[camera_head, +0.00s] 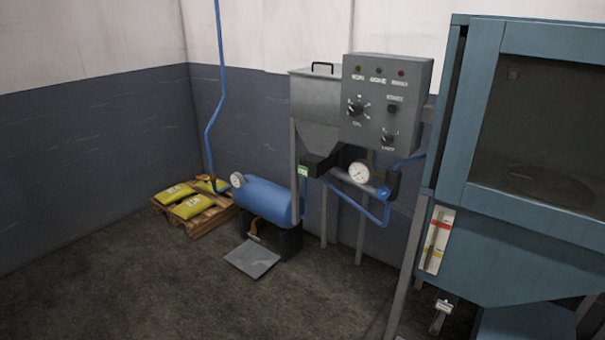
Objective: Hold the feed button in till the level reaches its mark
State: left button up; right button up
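A grey control box (387,104) hangs on the right of the hopper. It carries several small lamps, a round dial knob (356,109), a dark round button or knob (392,108) and a lower knob (388,139). Its labels are too small to read, so I cannot tell which control is the feed button. A white level strip (437,241) with red and yellow bands is on the blue cabinet's (476,120) lower left face. I cannot make out the level in it. Neither of my grippers is in view.
A grey hopper (316,98) stands behind the box, with a pressure gauge (359,173) below. A blue tank (268,198), a grey floor plate (252,258) and a pallet (206,220) with yellow bags (187,207) lie left. The floor at front left is clear.

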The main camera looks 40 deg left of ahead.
aim_at(301, 171)
jog(key=i+j, duration=0.2)
jog(key=j, duration=0.2)
jog(key=i+j, duration=0.2)
jog(key=j, duration=0.2)
jog(key=i+j, duration=0.25)
jog(key=j, duration=0.2)
jog(key=i+j, duration=0.2)
jog(key=j, duration=0.2)
jog(key=i+j, duration=0.2)
jog(key=j, duration=0.2)
jog(key=i+j, duration=0.2)
jog(key=j, duration=0.2)
jog(key=i+j, duration=0.25)
jog(key=j, duration=0.15)
jog(key=k+j+u, duration=0.05)
